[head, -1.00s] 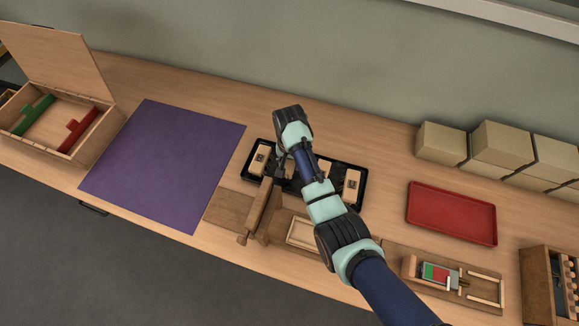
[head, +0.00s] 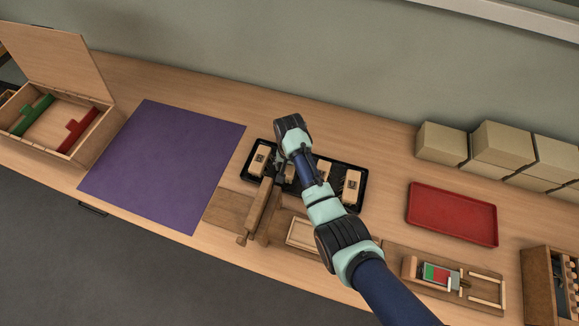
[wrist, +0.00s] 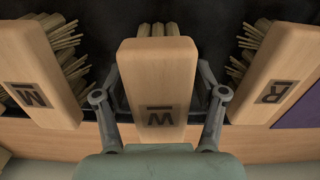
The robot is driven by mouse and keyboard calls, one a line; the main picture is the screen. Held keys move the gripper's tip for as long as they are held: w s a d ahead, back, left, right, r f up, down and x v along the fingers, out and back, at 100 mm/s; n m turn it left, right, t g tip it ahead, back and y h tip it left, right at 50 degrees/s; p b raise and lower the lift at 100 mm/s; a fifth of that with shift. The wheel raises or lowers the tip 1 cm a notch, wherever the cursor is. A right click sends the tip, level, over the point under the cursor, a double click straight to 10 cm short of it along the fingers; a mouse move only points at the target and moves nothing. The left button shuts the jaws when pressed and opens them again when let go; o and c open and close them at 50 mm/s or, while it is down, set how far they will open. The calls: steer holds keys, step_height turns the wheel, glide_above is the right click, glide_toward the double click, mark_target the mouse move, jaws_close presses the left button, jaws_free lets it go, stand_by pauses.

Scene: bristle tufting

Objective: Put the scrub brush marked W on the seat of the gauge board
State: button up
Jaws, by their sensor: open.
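The central scrub brush (wrist: 155,75) in the wrist view has a pale wooden block, straw bristles and a barred mark that reads as W or M, depending on which way up it is. My gripper (wrist: 160,110) is open, with one finger on each side of this block; contact is unclear. In the head view my gripper (head: 284,177) is over the black tray (head: 364,207), and my arm largely hides this brush. The gauge board (head: 395,255) seems to be the wooden board at right with a red-green panel (head: 437,274) and pale rails (head: 485,286).
A wooden bar fixture (head: 256,212) and pale frame (head: 301,233) stand in front of the tray. The purple mat (head: 165,165) and red tray (head: 452,213) are empty.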

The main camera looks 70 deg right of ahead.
steer(key=shift+f+b, duration=0.15)
steer(key=shift+b, duration=0.15)
step_height(320, 180, up, 8)
steer(key=p, duration=0.2)
steer(key=shift+d+p, duration=0.15)
steer(key=shift+p, duration=0.15)
steer(key=shift+c, duration=0.2)
